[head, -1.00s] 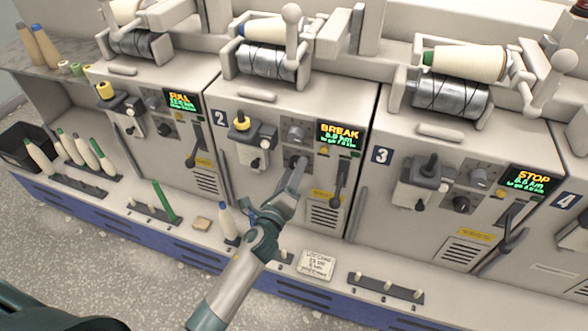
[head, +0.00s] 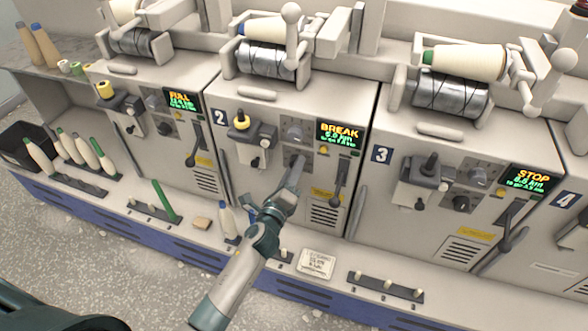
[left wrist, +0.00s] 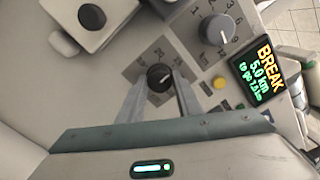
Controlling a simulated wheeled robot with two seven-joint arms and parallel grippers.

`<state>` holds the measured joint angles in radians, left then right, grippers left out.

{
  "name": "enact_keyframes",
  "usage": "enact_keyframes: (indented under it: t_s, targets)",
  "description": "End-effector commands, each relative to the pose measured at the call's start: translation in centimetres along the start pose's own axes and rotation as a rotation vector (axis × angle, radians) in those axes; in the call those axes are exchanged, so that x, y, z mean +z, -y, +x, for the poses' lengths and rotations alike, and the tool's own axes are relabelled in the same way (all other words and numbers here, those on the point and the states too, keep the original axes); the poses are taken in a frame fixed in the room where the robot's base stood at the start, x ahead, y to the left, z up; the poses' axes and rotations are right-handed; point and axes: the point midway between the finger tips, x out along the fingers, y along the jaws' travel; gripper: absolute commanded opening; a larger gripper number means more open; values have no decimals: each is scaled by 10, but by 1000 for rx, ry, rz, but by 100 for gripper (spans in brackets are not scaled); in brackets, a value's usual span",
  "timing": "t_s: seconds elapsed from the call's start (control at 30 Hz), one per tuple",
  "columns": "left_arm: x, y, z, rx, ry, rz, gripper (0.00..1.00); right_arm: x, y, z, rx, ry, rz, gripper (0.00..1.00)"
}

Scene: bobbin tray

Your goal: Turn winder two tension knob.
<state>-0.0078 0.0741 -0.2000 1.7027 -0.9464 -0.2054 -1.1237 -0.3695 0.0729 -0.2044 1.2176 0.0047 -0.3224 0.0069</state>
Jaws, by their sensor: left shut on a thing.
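Winder two (head: 290,110) has a panel with a BREAK display (head: 340,132), a larger grey dial (head: 295,132) and a small black knob below it. The black knob (left wrist: 158,77) shows in the left wrist view on a square plate with printed numbers; its label is not readable. The larger grey dial (left wrist: 214,27) is up and to the right there. My left gripper (head: 297,168) reaches the panel from below. In the left wrist view the left gripper (left wrist: 160,84) is shut on the black knob, one finger on each side. My right gripper is not in view.
Winder three (head: 440,180) stands to the right, and another winder with a FULL display (head: 181,99) to the left. A lever (head: 340,180) hangs right of my gripper.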

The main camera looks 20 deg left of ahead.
Motion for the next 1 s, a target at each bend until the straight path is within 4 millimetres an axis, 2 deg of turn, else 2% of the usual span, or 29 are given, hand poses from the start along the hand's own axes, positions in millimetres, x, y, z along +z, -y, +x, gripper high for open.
enact_keyframes:
  t_s: [0.37,0.8,1.0]
  targets:
    - [0,0,0,2,1,-195,9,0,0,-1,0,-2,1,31]
    - [1,1,0,2,2,-596,9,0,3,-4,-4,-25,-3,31]
    - [1,1,0,2,1,-786,9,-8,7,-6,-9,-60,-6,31]
